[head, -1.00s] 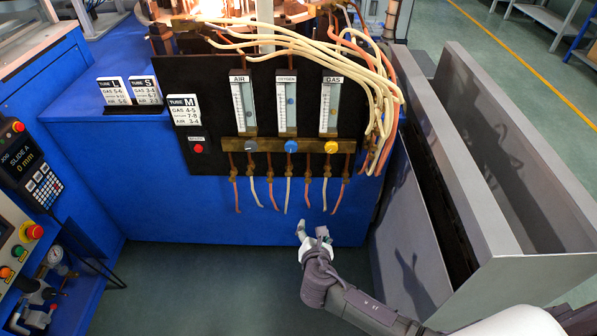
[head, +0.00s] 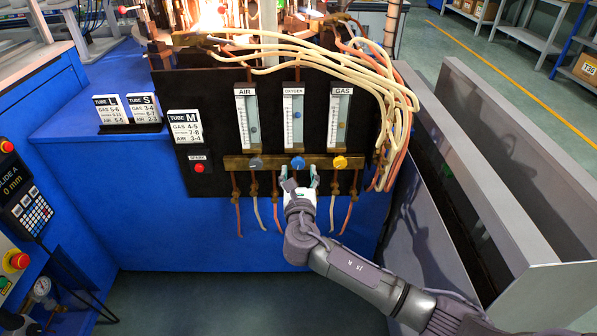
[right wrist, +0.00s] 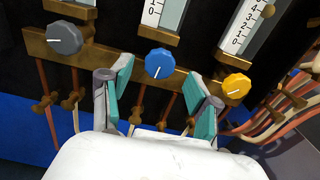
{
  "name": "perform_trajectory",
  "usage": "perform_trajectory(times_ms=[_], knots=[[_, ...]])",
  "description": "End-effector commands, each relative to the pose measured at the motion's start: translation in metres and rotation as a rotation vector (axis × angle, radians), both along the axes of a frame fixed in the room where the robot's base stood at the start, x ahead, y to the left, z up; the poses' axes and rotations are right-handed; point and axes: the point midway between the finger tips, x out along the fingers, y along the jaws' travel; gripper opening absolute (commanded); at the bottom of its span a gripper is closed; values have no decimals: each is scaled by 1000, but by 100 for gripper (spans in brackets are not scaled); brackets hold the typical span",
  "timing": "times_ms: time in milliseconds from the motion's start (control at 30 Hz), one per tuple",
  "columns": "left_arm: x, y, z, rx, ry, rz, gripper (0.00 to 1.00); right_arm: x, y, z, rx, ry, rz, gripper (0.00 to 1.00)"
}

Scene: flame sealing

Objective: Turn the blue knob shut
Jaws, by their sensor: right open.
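The blue knob (head: 298,163) sits on the brass bar (head: 270,163) under the OXYGEN flow tube (head: 293,115). In the right wrist view the blue knob (right wrist: 159,63) is just beyond the fingertips, between them from side to side, its white mark slanting down and left. My right gripper (head: 299,178) is open and empty, just below the knob and pointing up at it; its teal-padded fingers also show in the right wrist view (right wrist: 164,82). I see no contact with the knob. My left gripper is not in view.
A grey knob (head: 256,163) under AIR and a yellow knob (head: 340,162) under GAS flank the blue one. Thin hoses hang below the bar. Cream hoses (head: 370,80) loop at the right. A grey metal bin (head: 440,200) stands right of the blue cabinet (head: 150,220).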

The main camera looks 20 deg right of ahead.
Motion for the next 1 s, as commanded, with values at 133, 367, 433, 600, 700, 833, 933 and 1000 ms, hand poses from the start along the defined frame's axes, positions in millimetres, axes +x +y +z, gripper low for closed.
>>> perform_trajectory(times_ms=[133,367,433,600,700,833,933,1000], knots=[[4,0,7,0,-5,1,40,14,-4,-1,1,1,1,62],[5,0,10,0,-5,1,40,18,-5,0,2,0,1,62],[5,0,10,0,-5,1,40,18,-5,0,2,0,1,62],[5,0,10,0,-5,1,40,18,-5,0,2,0,1,43],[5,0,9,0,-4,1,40,18,-5,0,2,1,1,27],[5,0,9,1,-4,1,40,18,-5,0,2,1,1,5],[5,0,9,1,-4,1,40,18,-5,0,3,1,1,1],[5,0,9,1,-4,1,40,18,-5,-1,7,0,1,1]])
